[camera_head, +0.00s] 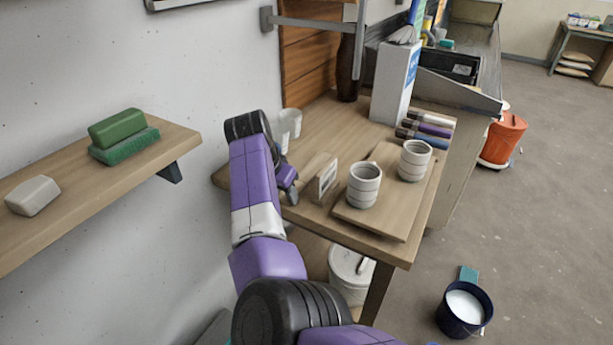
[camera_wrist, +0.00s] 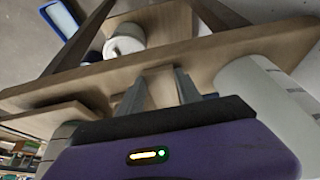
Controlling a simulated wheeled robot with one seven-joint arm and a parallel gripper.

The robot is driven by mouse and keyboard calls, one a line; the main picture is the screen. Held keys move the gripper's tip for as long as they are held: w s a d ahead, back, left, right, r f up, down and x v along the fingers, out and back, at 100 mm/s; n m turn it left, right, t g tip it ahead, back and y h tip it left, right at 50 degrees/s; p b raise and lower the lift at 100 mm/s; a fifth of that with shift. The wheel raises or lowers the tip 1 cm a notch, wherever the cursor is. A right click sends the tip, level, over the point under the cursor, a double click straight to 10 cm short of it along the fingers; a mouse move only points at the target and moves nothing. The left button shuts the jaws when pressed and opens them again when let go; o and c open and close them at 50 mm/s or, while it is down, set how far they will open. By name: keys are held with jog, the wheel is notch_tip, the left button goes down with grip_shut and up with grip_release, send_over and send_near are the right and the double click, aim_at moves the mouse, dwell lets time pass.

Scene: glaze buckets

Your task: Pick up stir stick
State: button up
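I cannot make out a stir stick with certainty. A thin pale piece (camera_head: 363,264) shows at the top of the white bucket (camera_head: 347,281) under the table, but it is too small to name. My gripper (camera_head: 289,190) is at the left edge of the wooden table (camera_head: 318,218), beside a small upright card (camera_head: 326,180). In the wrist view my gripper (camera_wrist: 161,88) has its two fingers apart. A tan, wood-coloured surface shows between them, and I cannot tell whether it is touched. The white bucket also shows beyond the table edge in the wrist view (camera_wrist: 125,38).
Two ribbed cups (camera_head: 364,186) (camera_head: 415,160) stand on a board at the table's front right. Pale cups (camera_head: 291,122) stand behind my gripper. A navy bucket (camera_head: 448,316) of white liquid stands on the floor. A wall shelf (camera_head: 85,192) is at left.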

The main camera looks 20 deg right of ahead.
grip_shut()
